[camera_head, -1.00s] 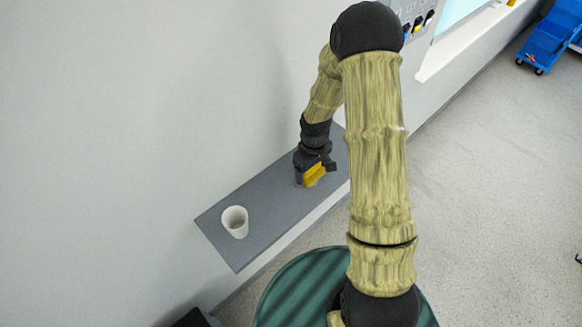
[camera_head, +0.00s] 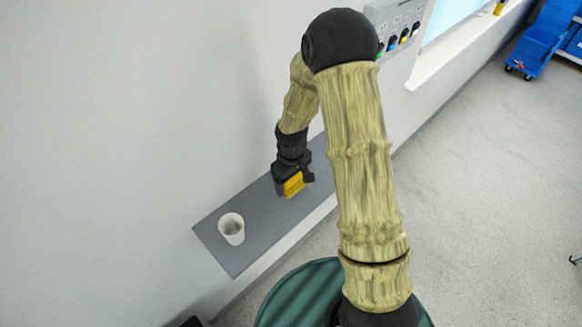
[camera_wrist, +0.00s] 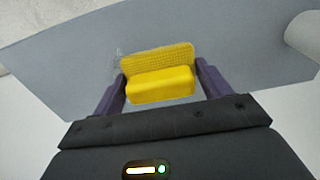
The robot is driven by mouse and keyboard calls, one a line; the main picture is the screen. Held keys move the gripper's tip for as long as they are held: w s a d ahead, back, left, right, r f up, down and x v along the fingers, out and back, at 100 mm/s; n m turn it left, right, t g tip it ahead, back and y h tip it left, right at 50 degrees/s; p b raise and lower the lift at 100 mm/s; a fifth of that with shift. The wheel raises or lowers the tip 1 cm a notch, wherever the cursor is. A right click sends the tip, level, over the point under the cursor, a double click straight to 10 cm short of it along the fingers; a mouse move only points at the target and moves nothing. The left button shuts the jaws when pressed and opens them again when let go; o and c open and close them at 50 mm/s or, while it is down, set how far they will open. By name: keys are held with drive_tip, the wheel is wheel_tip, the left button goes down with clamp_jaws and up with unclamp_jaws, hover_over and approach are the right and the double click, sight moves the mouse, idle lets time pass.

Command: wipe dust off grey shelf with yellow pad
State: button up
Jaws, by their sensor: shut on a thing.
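The grey shelf (camera_head: 262,215) is fixed to the wall and runs from lower left to upper right in the head view. It also fills the upper part of the wrist view (camera_wrist: 70,60). My gripper (camera_head: 293,183) is shut on the yellow pad (camera_wrist: 160,84), holding it between the two dark fingers. The pad is at or just above the shelf top; I cannot tell if it touches. In the wrist view a faint pale patch of dust (camera_wrist: 119,54) lies on the shelf beside the pad's upper left corner. Part of the shelf is hidden behind my arm.
A white cup (camera_head: 231,229) stands on the shelf's left part, left of my gripper; its edge shows at the right of the wrist view (camera_wrist: 305,36). A panel with several switches (camera_head: 397,32) is on the wall. A blue cart (camera_head: 545,40) stands far right on open floor.

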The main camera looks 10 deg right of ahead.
drive_tip(key=r+p, duration=0.1)
drive_tip(key=r, duration=0.2)
drive_tip(key=shift+s+a+p, duration=0.1)
drive_tip(key=shift+a+p, duration=0.2)
drive_tip(key=shift+p, duration=0.05)
drive_tip(key=shift+r+p, duration=0.55)
drive_tip(key=shift+r, duration=0.1)
drive_tip(key=shift+w, duration=0.2)
drive_tip(key=shift+s, duration=0.15)
